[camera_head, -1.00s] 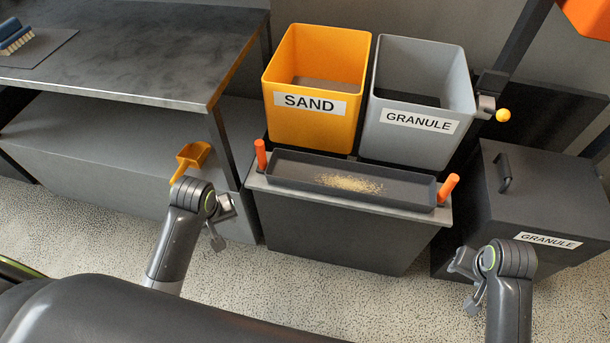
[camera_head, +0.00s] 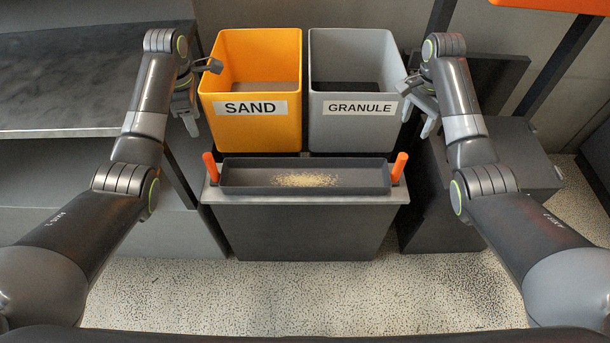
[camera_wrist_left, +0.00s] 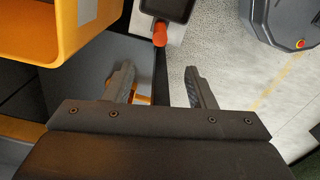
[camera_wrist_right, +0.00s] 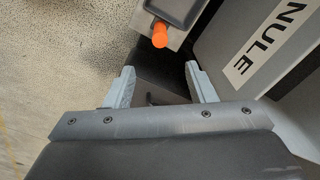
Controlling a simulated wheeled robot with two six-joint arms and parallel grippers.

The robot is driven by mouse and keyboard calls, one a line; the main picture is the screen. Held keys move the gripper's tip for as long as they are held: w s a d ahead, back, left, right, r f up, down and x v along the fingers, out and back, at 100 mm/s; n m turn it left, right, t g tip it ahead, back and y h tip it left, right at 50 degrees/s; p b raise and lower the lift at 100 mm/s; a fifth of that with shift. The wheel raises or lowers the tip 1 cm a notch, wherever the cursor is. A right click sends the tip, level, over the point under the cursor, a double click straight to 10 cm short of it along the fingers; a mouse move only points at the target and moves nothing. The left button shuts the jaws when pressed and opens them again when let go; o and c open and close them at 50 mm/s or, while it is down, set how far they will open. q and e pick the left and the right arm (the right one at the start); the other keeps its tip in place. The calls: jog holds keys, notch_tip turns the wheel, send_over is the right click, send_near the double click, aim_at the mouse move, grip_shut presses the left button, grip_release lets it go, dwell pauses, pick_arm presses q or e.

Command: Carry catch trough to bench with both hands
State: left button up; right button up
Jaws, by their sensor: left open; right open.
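The catch trough (camera_head: 240,184) is a long shallow dark tray with a pile of sandy grains in it. It rests level on a dark stand, with an upright orange handle at its left end (camera_head: 210,166) and another at its right end (camera_head: 399,167). My left gripper (camera_head: 193,122) is open and empty, above and left of the left handle. That handle shows ahead of its fingers in the left wrist view (camera_wrist_left: 160,34). My right gripper (camera_head: 416,124) is open and empty, above and right of the right handle, which shows in the right wrist view (camera_wrist_right: 160,36).
The yellow SAND bin (camera_head: 255,135) and the grey GRANULE bin (camera_head: 353,134) stand just behind the trough. A dark metal bench (camera_head: 70,90) is at the left. A dark box (camera_head: 520,185) is at the right. The speckled floor in front is clear.

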aim_at(210, 161)
pick_arm(q)
jog(key=shift+f, duration=0.1)
pick_arm(e)
jog(key=shift+f, duration=0.1)
pick_arm(q)
notch_tip(210, 161, down, 17)
jog(key=shift+f, duration=0.15)
pick_arm(e)
notch_tip(210, 161, down, 17)
jog(key=shift+f, duration=0.1)
pick_arm(q)
grip_shut()
pick_arm(e)
grip_shut()
dwell(1.0)
pick_arm(q)
jog(key=shift+w+r, duration=0.2)
jog(key=shift+r, duration=0.05)
pick_arm(e)
jog(key=shift+w, duration=0.2)
